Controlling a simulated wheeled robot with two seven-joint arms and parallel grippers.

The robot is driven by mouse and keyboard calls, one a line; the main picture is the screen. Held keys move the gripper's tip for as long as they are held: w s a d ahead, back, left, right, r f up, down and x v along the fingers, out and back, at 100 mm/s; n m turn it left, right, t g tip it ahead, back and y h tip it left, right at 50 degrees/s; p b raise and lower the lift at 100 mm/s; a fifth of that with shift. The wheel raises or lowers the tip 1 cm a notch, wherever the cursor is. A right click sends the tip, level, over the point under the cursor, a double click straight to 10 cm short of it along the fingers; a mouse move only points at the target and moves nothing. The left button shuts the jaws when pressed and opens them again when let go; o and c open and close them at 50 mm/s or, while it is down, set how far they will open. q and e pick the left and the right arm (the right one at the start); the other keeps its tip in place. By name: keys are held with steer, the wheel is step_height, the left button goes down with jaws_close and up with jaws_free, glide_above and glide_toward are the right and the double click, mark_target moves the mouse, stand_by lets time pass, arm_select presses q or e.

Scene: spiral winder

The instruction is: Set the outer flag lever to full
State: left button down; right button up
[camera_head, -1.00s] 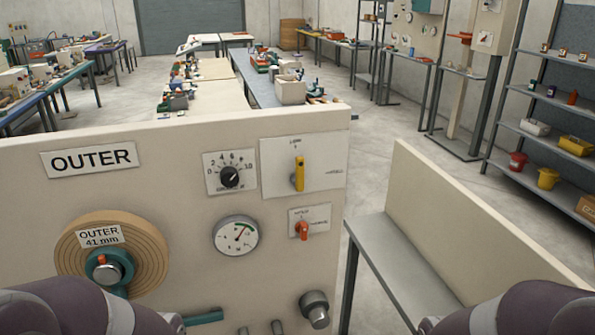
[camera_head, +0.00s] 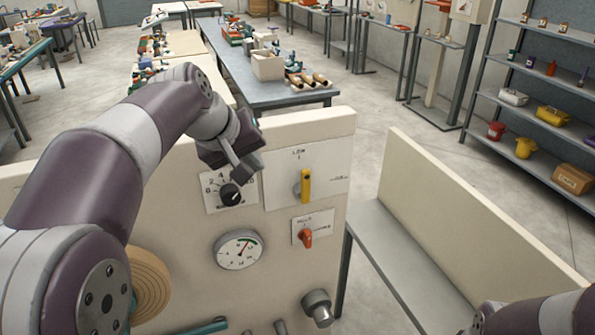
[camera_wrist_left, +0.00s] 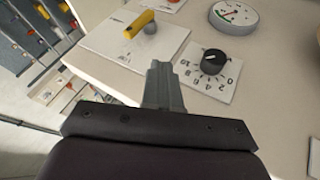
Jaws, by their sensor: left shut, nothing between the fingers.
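The yellow lever (camera_head: 306,185) stands upright on a white plate (camera_head: 335,178) at the panel's upper right, its tip by a label that appears to read LOW. In the left wrist view the yellow lever (camera_wrist_left: 139,24) shows beyond the fingers, toward the top left. My left gripper (camera_head: 246,172) is shut and empty in front of the panel, left of the lever and just above the black dial knob (camera_head: 231,195). It also shows in the left wrist view (camera_wrist_left: 161,68), apart from the lever. The OUTER sign is hidden behind my left arm. My right gripper is out of view.
Below the lever are an orange switch (camera_head: 306,237) and a round gauge (camera_head: 239,250). A grey knob (camera_head: 318,308) juts out at the lower right. A cream board (camera_head: 470,225) stands right of the panel. The brown roll (camera_head: 150,284) is partly hidden by my arm.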

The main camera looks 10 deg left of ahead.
arm_select(q)
steer(key=shift+d, duration=0.1)
steer(key=p, duration=0.5)
glide_toward(305, 187)
steer(key=w+a+f, duration=0.1)
steer(key=w+f, duration=0.2)
steer(key=f, duration=0.1)
steer(key=shift+w+d, duration=0.2)
steer(key=shift+w, duration=0.1)
steer(key=shift+a+r+p, duration=0.1)
steer(key=shift+p, duration=0.25)
